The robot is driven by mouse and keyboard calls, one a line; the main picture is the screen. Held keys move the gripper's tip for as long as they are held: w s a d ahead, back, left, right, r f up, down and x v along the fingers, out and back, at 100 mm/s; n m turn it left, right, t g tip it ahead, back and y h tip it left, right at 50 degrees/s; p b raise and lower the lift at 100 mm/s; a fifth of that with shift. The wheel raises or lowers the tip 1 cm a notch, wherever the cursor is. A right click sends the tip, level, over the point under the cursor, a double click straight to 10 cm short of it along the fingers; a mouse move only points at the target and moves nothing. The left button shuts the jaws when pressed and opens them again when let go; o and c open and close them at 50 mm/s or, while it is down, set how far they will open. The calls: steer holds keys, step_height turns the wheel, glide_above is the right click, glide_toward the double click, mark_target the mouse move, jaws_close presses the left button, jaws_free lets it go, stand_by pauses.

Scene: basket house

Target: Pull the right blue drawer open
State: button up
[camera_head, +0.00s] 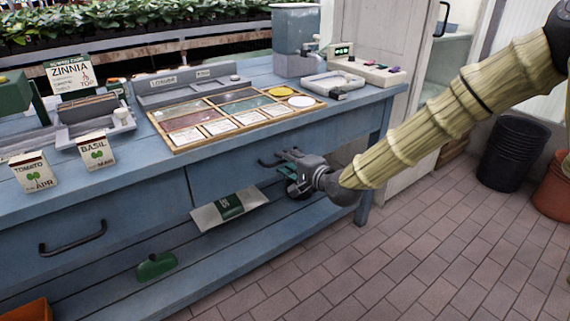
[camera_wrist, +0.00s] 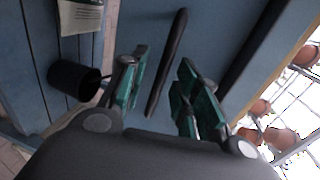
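The right blue drawer (camera_head: 222,172) is in the front of the blue workbench and looks closed. Its dark bar handle (camera_head: 268,162) is partly hidden by my gripper (camera_head: 288,172) in the head view. In the wrist view, the handle (camera_wrist: 168,62) runs slantwise between the two green-padded fingers of my gripper (camera_wrist: 162,75). The fingers are open, with a gap visible on both sides of the handle. I cannot tell how deep the handle sits between them. The drawer front (camera_wrist: 218,38) lies beyond the fingers.
The left drawer has its own dark handle (camera_head: 72,240). A sorting tray (camera_head: 178,148) and seed packets (camera_head: 97,150) stand on the bench top. A white-and-green bag (camera_head: 230,210) lies below the drawer. Brick floor (camera_head: 400,260) is clear in front; a black bin (camera_head: 512,155) stands at right.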

steer(key=shift+x, duration=0.75)
jaws_close()
steer(key=shift+d, duration=0.1)
